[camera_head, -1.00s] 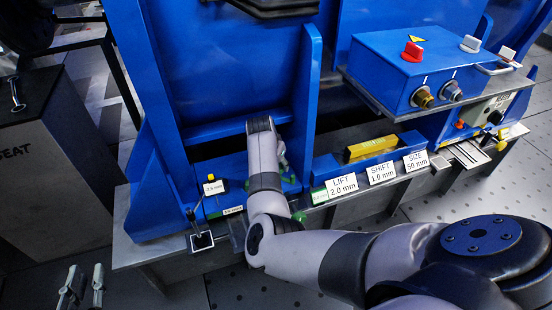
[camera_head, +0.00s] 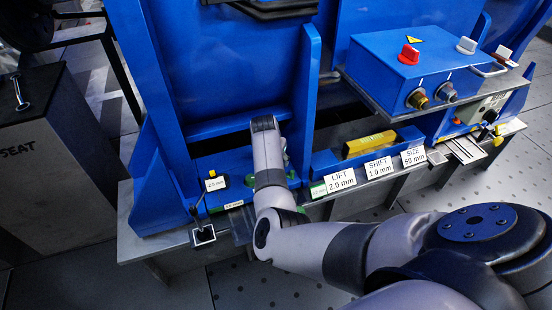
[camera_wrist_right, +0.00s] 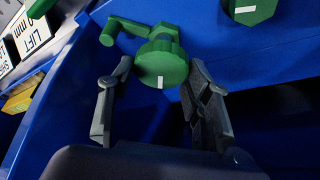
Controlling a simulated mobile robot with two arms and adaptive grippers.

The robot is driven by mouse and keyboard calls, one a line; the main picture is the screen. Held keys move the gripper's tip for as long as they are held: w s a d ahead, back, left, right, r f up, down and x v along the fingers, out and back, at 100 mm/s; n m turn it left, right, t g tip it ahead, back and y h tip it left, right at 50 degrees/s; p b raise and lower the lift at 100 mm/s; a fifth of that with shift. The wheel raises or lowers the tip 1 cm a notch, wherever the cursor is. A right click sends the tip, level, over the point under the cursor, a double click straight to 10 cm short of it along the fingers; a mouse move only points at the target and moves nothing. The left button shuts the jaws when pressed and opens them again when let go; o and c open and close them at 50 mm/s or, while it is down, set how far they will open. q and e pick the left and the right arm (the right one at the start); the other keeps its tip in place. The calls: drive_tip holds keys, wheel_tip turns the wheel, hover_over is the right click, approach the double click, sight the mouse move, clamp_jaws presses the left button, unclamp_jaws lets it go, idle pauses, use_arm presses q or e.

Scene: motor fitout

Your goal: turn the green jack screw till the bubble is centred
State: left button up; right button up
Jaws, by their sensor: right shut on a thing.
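In the right wrist view a green jack screw (camera_wrist_right: 158,62) has a faceted head with a white mark and a small crank arm to its upper left. My right gripper (camera_wrist_right: 161,72) has one finger on each side of the head and is shut on it. In the head view my right wrist hides most of this spot; some green (camera_head: 292,174) shows beside it. A second green knob (camera_wrist_right: 248,8) with a white mark is at the top right of the wrist view. No bubble is readable. My left gripper is not in view.
A yellow bar (camera_head: 370,144) lies in a blue tray right of my arm, behind labels such as LIFT (camera_head: 340,182). A blue control box (camera_head: 415,72) with knobs stands at the back right. A grey SEAT block (camera_head: 40,170) stands left.

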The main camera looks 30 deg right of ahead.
drive_tip(key=shift+d+r, duration=0.1)
drive_tip(key=o, duration=1.1)
drive_tip(key=shift+o, duration=0.2)
drive_tip(key=v, duration=0.7)
drive_tip(key=shift+r, duration=0.15)
